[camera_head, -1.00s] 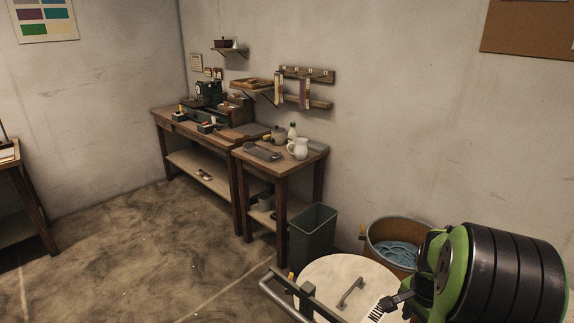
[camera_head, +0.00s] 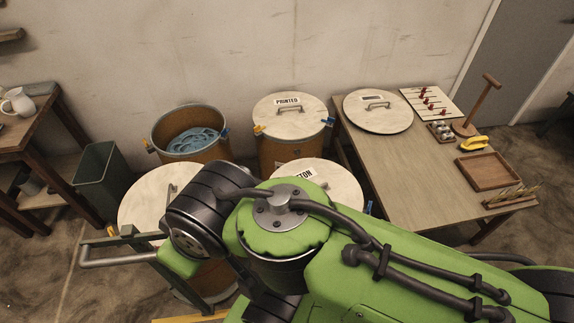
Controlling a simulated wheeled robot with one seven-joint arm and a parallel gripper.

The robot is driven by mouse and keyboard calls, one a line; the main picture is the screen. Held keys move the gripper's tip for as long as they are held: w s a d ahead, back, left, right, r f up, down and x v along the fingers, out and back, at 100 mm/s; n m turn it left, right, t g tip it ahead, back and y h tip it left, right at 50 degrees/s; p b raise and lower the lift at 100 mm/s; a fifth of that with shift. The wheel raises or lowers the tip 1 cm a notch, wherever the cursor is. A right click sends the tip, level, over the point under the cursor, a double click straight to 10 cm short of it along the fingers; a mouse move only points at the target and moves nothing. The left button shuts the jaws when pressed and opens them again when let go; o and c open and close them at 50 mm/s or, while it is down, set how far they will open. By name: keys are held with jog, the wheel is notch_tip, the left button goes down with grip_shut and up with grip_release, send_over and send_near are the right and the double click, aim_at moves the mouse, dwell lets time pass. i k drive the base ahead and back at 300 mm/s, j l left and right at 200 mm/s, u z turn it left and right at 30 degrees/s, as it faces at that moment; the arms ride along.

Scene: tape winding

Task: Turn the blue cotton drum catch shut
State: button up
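The drum whose label reads "...TON" (camera_head: 335,178) stands in the middle with its pale round lid on; my arm covers the rest of the label and most of the drum's body. A small blue catch (camera_head: 369,207) shows at the right edge of its lid. It is partly hidden by my arm, and I cannot tell whether it is shut. My green and black arm crosses the lower half of the view in front of this drum. My gripper is not visible.
A lidded "PRINTED" drum (camera_head: 290,150) stands behind, with a blue catch (camera_head: 330,121) and a yellow catch (camera_head: 258,129). An open drum (camera_head: 160,135) holds blue material. Another lidded drum (camera_head: 140,200) is left.

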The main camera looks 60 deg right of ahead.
aim_at(370, 206)
jog(key=z, duration=3.2)
jog(key=i+l+u, duration=0.15)
jog(key=l+u, duration=0.15)
jog(key=i+l+u, duration=0.1)
jog(key=l+u, duration=0.15)
jog(key=l, duration=0.15)
jog(key=l+u, duration=0.3)
jog(key=i+l, duration=0.05)
jog(key=l, duration=0.05)
